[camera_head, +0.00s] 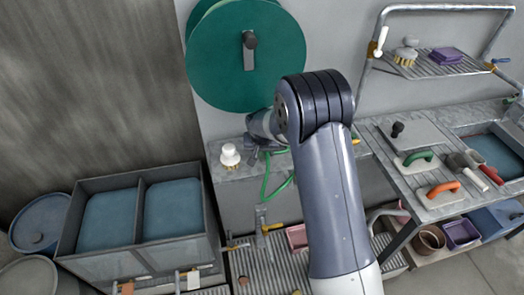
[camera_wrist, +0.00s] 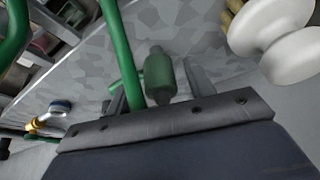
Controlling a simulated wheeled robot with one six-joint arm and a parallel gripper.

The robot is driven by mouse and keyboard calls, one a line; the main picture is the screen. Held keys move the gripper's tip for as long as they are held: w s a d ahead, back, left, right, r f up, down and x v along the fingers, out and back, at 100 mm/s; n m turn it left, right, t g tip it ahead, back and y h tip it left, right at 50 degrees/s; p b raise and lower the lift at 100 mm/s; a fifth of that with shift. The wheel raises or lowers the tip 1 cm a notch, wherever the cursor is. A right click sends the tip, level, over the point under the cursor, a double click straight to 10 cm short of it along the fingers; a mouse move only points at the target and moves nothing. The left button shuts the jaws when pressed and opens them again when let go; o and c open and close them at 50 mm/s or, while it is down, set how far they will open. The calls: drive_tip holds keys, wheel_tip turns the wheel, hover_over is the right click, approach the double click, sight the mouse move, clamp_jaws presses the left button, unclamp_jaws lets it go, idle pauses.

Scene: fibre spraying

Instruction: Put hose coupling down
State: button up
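The hose coupling (camera_wrist: 160,75) is a dark green cylinder with a narrow tip, in the middle of the wrist view. It shows between the two spread fingers of my gripper (camera_wrist: 158,90), with a visible gap on the right. A green hose (camera_wrist: 122,55) runs beside it, on the left, past the left finger. In the head view my gripper (camera_head: 262,148) is low over the grey ledge by the wall, partly hidden by my arm. The green hose (camera_head: 266,178) hangs there in a loop over the ledge's front. Whether the coupling touches the ledge is unclear.
A large green reel (camera_head: 220,60) is on the wall above. Blue-filled bins (camera_head: 65,235) stand left; a workbench (camera_head: 380,150) with tools stands right.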

drive_tip(key=shift+r, duration=0.1)
drive_tip(key=shift+r+p, duration=0.15)
drive_tip(key=shift+p, duration=0.15)
drive_tip(key=b+v, duration=0.2)
drive_tip(key=v, duration=0.5)
drive_tip(key=shift+r, duration=0.2)
idle(1.0)
drive_tip(key=shift+c, duration=0.4)
drive_tip(key=shift+s, duration=0.1)
